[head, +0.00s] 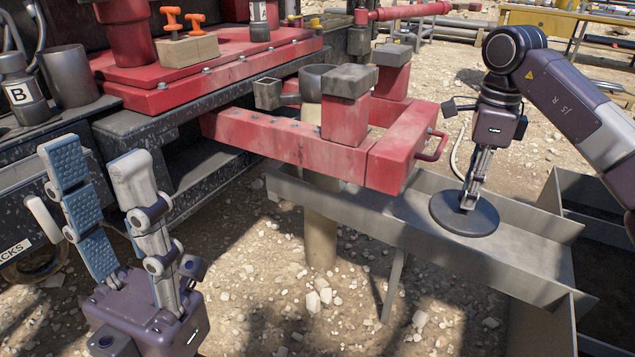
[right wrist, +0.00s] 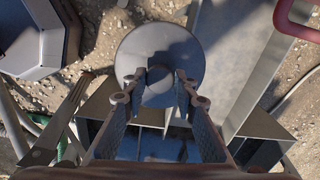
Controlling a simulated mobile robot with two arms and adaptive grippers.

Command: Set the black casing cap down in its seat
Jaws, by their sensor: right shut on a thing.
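The black casing cap (head: 456,221) is a flat dark round disc with a small knob in its middle. My right gripper (head: 468,206) points down and is shut on that knob. The cap is level over the grey metal trough (head: 415,215); I cannot tell whether it touches it. The right wrist view shows the disc (right wrist: 188,55) beyond the fingers (right wrist: 160,88). A tan upright casing pipe (head: 320,235) stands left of the cap, its grey collar (head: 315,76) rising behind the red frame. My left gripper (head: 98,165) is open and empty at the lower left.
The red frame (head: 290,140) with grey-topped posts juts out between the pipe and the trough. A red handle (head: 436,147) sits at its end, near my right gripper. A dark bin (head: 600,235) stands at the right. Bottle B (head: 22,90) stands at the left. Gravel ground is open below.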

